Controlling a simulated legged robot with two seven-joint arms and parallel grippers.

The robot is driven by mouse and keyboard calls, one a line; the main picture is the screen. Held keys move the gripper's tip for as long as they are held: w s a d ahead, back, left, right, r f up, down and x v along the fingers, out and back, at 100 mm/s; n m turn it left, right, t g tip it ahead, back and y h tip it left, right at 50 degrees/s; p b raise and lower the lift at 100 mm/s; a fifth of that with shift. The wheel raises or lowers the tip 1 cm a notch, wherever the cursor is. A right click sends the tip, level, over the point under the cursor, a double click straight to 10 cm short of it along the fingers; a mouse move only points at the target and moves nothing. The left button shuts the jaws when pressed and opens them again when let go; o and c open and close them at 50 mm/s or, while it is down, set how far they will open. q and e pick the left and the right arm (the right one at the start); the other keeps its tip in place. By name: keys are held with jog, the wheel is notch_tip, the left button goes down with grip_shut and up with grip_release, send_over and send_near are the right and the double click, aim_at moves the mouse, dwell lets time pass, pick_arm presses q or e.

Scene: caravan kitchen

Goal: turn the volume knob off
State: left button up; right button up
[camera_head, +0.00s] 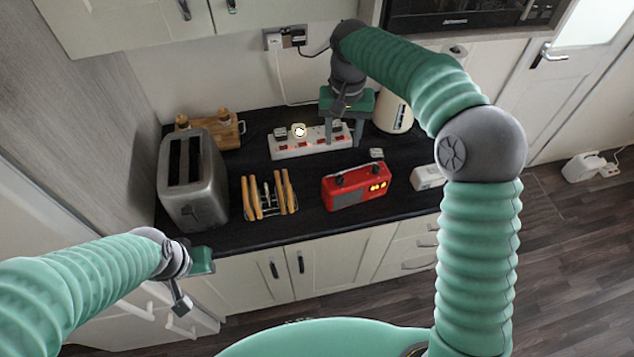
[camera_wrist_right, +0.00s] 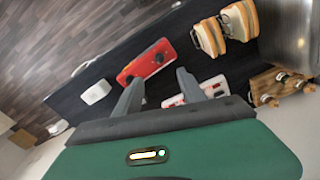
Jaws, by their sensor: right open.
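A red radio (camera_head: 356,188) stands on the dark counter in the head view. It has two dark knobs on its top edge, a left one (camera_head: 338,180) and a right one (camera_head: 373,168), and a lit yellow display. My right gripper (camera_head: 343,140) is open and empty, above and behind the radio, over the power strip. In the right wrist view the radio (camera_wrist_right: 140,66) shows beyond the two open fingers (camera_wrist_right: 160,80), apart from them. My left gripper (camera_head: 190,285) hangs in front of the counter at lower left, away from the radio; its jaw opening is unclear.
A toaster (camera_head: 193,190), a toast rack (camera_head: 269,196) with toast and a wooden board (camera_head: 222,134) are left of the radio. A white power strip (camera_head: 288,151) lies behind it. A cream kettle (camera_head: 393,115) and a white box (camera_head: 426,177) are to the right.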

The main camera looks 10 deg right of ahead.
jog(key=p, duration=0.1)
send_near(340, 176)
notch_tip(340, 176, down, 9)
jog(key=p, duration=0.2)
jog(key=shift+a+r+p, duration=0.1)
jog(key=shift+r+p, duration=0.05)
jog(key=shift+p, duration=0.25)
jog(key=shift+w+f, duration=0.1)
jog(key=shift+f, duration=0.35)
pick_arm(q)
jog(key=r, duration=0.2)
jog(key=w+r, duration=0.1)
jog(key=shift+d+r, duration=0.2)
jog(key=shift+d, duration=0.05)
pick_arm(e)
jog(key=shift+d+r, duration=0.1)
jog(key=shift+d, duration=0.1)
jog(key=c, duration=0.5)
jog(key=shift+a, duration=0.1)
grip_shut()
